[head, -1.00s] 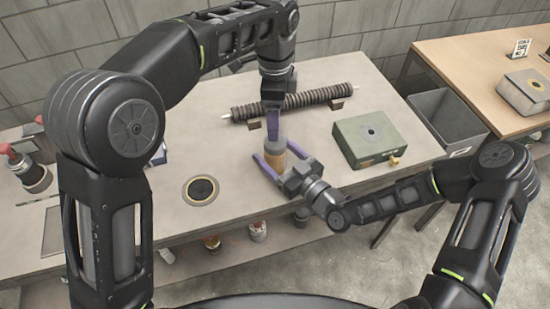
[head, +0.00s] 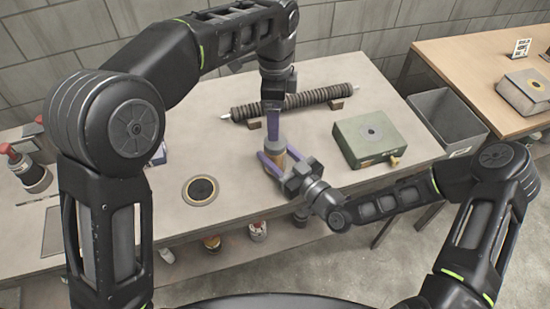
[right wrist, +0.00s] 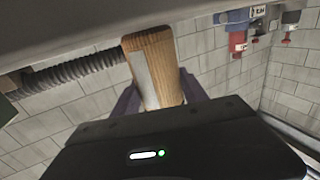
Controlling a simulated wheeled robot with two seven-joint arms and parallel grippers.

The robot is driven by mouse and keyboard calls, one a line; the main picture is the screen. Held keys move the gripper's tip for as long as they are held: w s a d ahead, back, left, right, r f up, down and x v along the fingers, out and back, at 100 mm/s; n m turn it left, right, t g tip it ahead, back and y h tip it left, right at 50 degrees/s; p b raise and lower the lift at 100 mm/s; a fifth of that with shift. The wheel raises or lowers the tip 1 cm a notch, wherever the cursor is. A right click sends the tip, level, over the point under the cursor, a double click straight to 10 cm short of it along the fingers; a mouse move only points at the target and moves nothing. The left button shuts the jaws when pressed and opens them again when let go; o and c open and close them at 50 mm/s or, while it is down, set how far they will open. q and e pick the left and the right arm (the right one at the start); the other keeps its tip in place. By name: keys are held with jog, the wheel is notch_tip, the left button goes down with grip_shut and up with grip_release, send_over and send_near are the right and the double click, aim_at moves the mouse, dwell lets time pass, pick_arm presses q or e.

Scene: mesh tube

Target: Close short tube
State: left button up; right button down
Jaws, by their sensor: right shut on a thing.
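The short tube (head: 279,160) stands upright near the middle of the table, with a tan, wood-like body and a grey cap (head: 274,145) at its top. My right gripper (head: 272,163) is shut on the tube body from the right front, a purple finger on each side. In the right wrist view the tan body (right wrist: 175,70) with a pale label sits between the fingers. My left gripper (head: 273,138) points down from above with its purple fingertips at the cap. Its fingers overlap in the head view, so its grip is hidden.
A long ribbed tube (head: 300,101) lies on supports behind. A round ring with a dark centre (head: 200,190) is in the table at the left. A grey bin (head: 447,118) stands beyond the table's right end.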

dwell(0.4)
pick_arm(q)
jog(key=n, duration=1)
jog(key=shift+n, duration=0.4)
jog(key=n, duration=1.1)
jog(key=shift+n, duration=0.3)
jog(key=shift+f, duration=0.1)
jog(key=shift+f, duration=3.9)
